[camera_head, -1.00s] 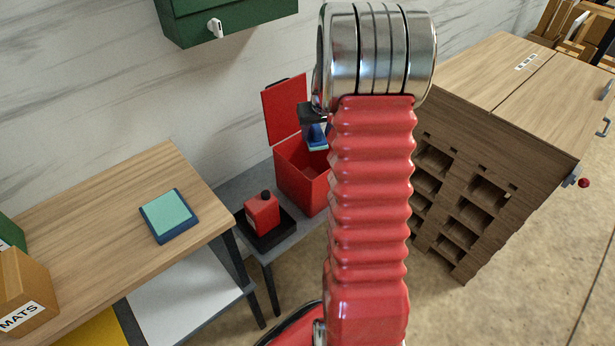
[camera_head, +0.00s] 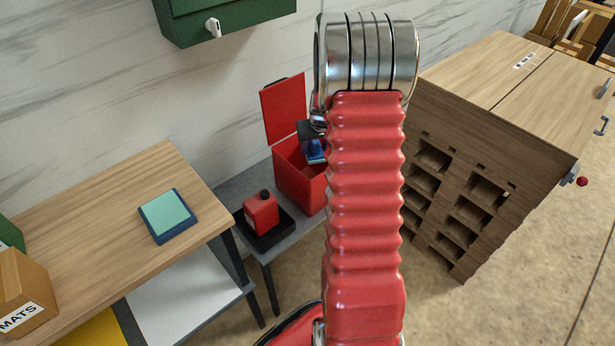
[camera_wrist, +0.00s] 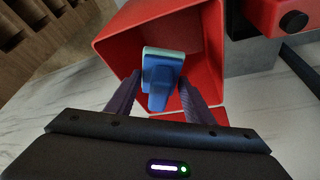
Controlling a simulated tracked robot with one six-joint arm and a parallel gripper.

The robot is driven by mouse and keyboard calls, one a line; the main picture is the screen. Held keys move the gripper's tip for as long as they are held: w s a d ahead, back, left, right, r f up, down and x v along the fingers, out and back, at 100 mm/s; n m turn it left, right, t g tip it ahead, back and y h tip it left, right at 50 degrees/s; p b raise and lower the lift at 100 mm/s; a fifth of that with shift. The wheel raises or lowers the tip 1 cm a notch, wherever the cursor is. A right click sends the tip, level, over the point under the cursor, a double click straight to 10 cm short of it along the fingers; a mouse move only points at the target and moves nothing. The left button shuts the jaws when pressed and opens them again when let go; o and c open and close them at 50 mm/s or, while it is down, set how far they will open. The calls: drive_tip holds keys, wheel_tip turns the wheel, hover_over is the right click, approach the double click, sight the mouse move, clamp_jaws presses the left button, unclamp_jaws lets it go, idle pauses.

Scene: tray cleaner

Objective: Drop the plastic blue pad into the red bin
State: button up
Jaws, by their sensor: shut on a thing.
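The red bin (camera_head: 299,183) stands on a grey bench with its lid (camera_head: 284,110) raised against the wall side. My gripper (camera_wrist: 160,92) is shut on the blue pad (camera_wrist: 159,86), a blue piece with a pale green face. In the wrist view the pad is between the two dark fingers, over the bin's open mouth, with the red walls (camera_wrist: 115,48) around it. In the head view the pad (camera_head: 315,151) shows at the bin opening, partly hidden by my arm. Its exact height against the rim is hard to tell.
A red bottle (camera_head: 261,213) stands in a black tray beside the bin. A wooden table (camera_head: 100,220) at the left holds a blue-green square pad (camera_head: 168,215). A wooden cabinet (camera_head: 500,130) stands at the right, and a green box (camera_head: 230,18) hangs on the wall.

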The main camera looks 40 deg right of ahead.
drive_tip(key=o, duration=1.2)
drive_tip(key=v, duration=1.3)
drive_tip(key=shift+s+r, duration=0.2)
drive_tip(key=shift+r, duration=0.15)
drive_tip(key=shift+a, duration=0.1)
